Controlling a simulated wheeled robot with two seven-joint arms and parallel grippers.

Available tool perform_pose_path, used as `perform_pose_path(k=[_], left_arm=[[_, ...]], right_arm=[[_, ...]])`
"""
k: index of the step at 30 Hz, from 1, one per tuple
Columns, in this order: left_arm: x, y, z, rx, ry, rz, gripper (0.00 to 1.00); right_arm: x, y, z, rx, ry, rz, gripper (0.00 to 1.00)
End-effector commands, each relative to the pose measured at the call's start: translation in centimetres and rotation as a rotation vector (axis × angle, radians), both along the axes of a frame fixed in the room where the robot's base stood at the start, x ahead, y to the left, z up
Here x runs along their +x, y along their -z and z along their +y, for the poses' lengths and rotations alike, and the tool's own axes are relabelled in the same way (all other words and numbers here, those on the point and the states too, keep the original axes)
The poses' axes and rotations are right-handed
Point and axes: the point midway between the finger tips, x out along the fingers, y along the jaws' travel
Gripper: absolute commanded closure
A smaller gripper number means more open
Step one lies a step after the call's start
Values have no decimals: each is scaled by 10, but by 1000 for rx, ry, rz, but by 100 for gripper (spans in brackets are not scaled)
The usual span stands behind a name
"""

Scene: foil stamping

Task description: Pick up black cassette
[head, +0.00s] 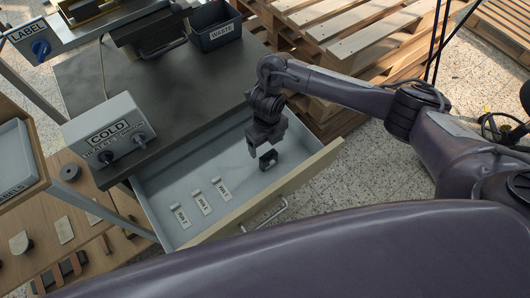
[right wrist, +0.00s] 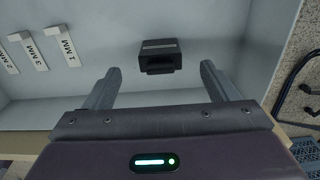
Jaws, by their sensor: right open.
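The black cassette (head: 268,160) lies on the floor of the open drawer, toward its right end. In the right wrist view the cassette (right wrist: 160,57) shows as a small dark block ahead of the fingertips and between their lines. My right gripper (head: 266,146) is above the drawer, close to the cassette. In the right wrist view its two fingers (right wrist: 160,70) are spread apart, with nothing held between them. I cannot tell the exact height gap. My left gripper is not in view.
The open drawer (head: 160,192) has a raised front wall with a handle. White labelled pieces, one marked 1 MM (right wrist: 62,46), lie in it left of the cassette. A COLD box (head: 108,130) and a WASTE bin (head: 214,27) stand on the dark worktop. Wooden pallets (head: 335,30) are behind.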

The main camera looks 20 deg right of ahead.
Motion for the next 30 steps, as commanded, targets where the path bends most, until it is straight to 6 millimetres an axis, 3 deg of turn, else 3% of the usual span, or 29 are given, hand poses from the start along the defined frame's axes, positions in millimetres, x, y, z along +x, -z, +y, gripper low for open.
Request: perform_pose_path(k=[10,17,21,25,30], left_arm=[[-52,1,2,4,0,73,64],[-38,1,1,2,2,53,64],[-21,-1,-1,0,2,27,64],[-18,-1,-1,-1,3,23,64],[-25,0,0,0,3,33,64]], right_arm=[[-5,40,-3,0,3,3,20],[-6,70,-4,1,4,0,20],[-6,74,-4,1,1,-1,20],[-6,73,-4,1,1,-1,20],[-5,73,-4,2,2,-2,41]])
